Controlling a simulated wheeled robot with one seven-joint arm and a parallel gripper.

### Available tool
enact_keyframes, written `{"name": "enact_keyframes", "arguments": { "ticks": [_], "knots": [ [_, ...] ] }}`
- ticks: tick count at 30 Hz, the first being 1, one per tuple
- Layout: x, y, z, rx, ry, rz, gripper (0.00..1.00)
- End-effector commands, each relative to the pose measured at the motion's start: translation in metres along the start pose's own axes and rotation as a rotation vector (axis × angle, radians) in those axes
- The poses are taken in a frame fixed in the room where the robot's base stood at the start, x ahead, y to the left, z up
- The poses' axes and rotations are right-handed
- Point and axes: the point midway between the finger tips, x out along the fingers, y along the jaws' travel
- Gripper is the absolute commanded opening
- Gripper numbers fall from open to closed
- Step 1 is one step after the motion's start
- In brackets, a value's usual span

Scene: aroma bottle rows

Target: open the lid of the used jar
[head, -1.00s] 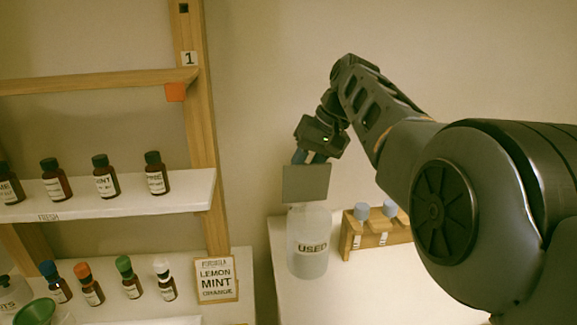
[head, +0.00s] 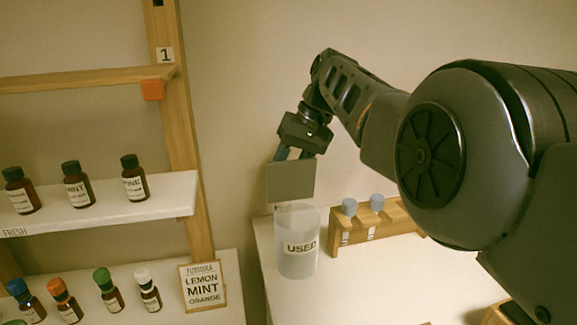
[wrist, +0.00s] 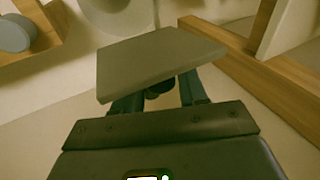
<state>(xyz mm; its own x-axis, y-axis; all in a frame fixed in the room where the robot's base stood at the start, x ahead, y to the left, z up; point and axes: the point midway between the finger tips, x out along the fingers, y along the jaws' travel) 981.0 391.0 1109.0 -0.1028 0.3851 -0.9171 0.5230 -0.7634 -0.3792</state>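The used jar (head: 298,262) is a clear, frosted cylinder labelled USED, upright on the white surface at the centre of the head view. Its square grey lid (head: 291,182) is off its mouth, tilted steeply above the jar's rim with a broad face toward the head camera. My gripper (head: 292,153) is above and behind the lid. In the wrist view the lid (wrist: 158,62) lies across the fingertips (wrist: 160,90), and a dark knob-like part shows between them. The fingers appear shut on it; the lid partly hides the contact.
A wooden rack (head: 385,228) with blue-capped vials stands right of the jar. A wooden shelf post (head: 190,140) and shelves with several brown bottles (head: 76,185) are on the left. A formula sign (head: 203,287) stands left of the jar. The white surface (head: 370,285) in front is mostly clear.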

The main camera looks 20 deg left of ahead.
Motion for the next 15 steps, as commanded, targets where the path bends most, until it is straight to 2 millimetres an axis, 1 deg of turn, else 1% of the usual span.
{"name": "enact_keyframes", "arguments": {
  "ticks": [1, 3, 10, 13, 15],
  "knots": [
    [0.000, 0.000, 0.000, 0.000, 0.000, 0.000, 0.47],
    [-0.001, -0.001, 0.000, 0.000, 0.001, 0.000, 0.51],
    [-0.002, -0.001, -0.001, 0.000, 0.001, -0.001, 0.51],
    [-0.009, -0.001, -0.001, 0.000, 0.002, -0.001, 0.51],
    [-0.019, -0.001, -0.001, -0.001, 0.004, -0.001, 0.51]
  ]
}}
